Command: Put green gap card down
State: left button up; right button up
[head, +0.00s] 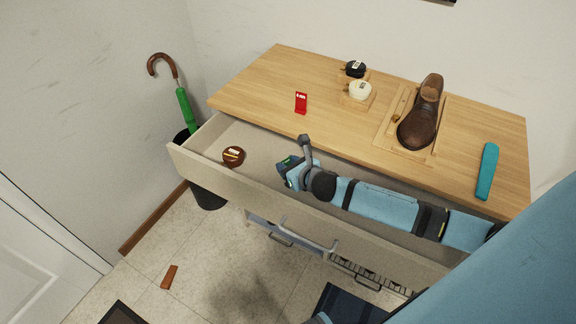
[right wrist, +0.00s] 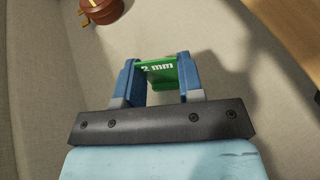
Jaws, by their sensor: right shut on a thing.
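The green gap card (right wrist: 158,73), marked "2 mm", is between the fingers of my right gripper (right wrist: 158,78), which is shut on it. In the head view my right gripper (head: 287,169) reaches into the open drawer (head: 262,137), and the card is largely hidden there by the gripper. The drawer floor lies behind the card in the right wrist view, but I cannot tell whether the card touches it. My left gripper is not in view.
A round brown tin (head: 233,156) lies in the drawer's left part. On the wooden top (head: 258,82) stand a red card (head: 301,103), black (head: 355,69) and cream (head: 360,90) small items, a brown shoe (head: 420,120) and a teal strip (head: 487,171). An umbrella (head: 183,105) stands at left.

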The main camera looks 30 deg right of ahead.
jog(key=o, duration=0.9)
jog(key=shift+f, duration=0.1)
jog(key=v, duration=1.1)
jog(key=shift+s+p, duration=0.2)
jog(key=shift+p, duration=0.2)
jog(key=shift+s+d+r, duration=0.1)
jog(key=shift+s+r, duration=0.15)
jog(key=shift+s, duration=0.05)
